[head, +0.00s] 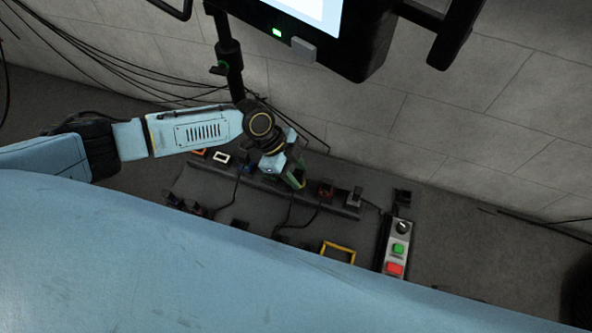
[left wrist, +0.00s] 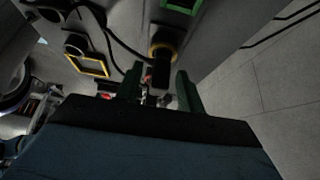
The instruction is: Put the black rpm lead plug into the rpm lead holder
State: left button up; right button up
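My left gripper (head: 297,180), with green fingers, is low over the dark bench rail in the head view. In the left wrist view its two fingers (left wrist: 159,90) stand apart. A black plug-like piece (left wrist: 160,74) with a yellow-ringed end shows beyond and between the fingertips; I cannot tell whether they touch it. In the head view a dark plug with a grey top (head: 354,197) and a reddish plug (head: 326,190) stand right of the gripper. No label shows which is the rpm lead plug or which frame is its holder. My right gripper is not in view.
A yellow frame (head: 337,252) lies in front of the rail; a white frame (head: 221,158) is at its left. A control box (head: 396,250) with green and red buttons stands right. Cables cross the rail (head: 205,185). A screen (head: 310,30) hangs above, before the block wall.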

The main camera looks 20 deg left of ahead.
pick_arm(q)
grip_shut()
jog(key=shift+r, duration=0.1)
jog(key=shift+r+p, duration=1.9)
jog(key=shift+r, duration=0.1)
